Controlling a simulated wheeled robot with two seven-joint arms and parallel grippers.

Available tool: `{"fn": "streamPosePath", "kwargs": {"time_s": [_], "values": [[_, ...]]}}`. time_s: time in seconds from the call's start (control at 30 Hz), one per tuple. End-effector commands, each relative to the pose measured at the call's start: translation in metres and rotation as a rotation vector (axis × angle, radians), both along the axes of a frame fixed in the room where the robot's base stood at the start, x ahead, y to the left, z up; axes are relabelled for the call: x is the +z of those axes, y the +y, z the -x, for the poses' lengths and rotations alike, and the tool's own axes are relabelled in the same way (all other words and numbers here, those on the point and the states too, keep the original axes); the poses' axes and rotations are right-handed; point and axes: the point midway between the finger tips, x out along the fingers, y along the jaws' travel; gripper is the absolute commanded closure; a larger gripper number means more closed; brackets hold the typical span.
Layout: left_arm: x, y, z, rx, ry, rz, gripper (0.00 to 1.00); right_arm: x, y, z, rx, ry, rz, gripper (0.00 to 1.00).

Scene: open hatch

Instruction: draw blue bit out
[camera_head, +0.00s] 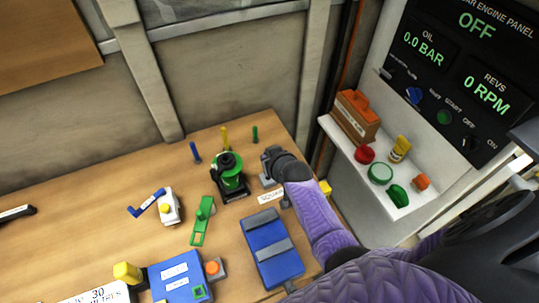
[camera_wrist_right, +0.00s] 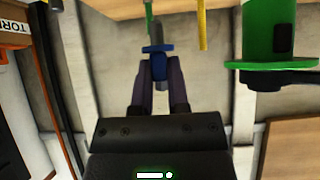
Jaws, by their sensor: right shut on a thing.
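My right gripper (camera_head: 272,158) comes in from the right over the bench, just right of the green machine (camera_head: 231,178) and above the label reading SQUARE. In the right wrist view its fingers (camera_wrist_right: 160,82) are closed on the blue bit (camera_wrist_right: 157,49), which shows a blue collar and a grey shaft. In the head view the gripper hides this bit. Whether its end is still seated in something cannot be told. A separate blue peg (camera_head: 195,153) stands left of the machine. My left gripper is not in view.
A yellow peg (camera_head: 225,138) and a green peg (camera_head: 254,134) stand behind the machine. A blue box (camera_head: 270,247) lies in front of my right gripper. A white shelf (camera_head: 346,148) with an orange box (camera_head: 357,116) and coloured knobs is at right, below the engine panel (camera_head: 462,60).

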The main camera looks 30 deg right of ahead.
Motion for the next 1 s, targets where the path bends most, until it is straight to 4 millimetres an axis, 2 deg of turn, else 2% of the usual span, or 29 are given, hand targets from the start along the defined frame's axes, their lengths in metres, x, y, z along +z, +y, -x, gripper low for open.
{"fn": "streamPosePath", "kwargs": {"time_s": [0.03, 0.2, 0.37, 1.0], "values": [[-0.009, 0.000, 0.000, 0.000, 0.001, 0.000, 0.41, -0.010, 0.000, 0.000, 0.000, 0.001, 0.000, 1.00], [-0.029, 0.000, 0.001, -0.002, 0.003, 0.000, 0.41, -0.033, 0.000, 0.000, -0.001, 0.001, -0.001, 1.00], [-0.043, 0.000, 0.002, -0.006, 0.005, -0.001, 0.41, -0.050, 0.000, 0.000, -0.001, 0.001, -0.001, 1.00], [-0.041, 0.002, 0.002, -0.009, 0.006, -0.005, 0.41, -0.049, 0.000, 0.000, 0.000, 0.001, 0.000, 1.00]]}}
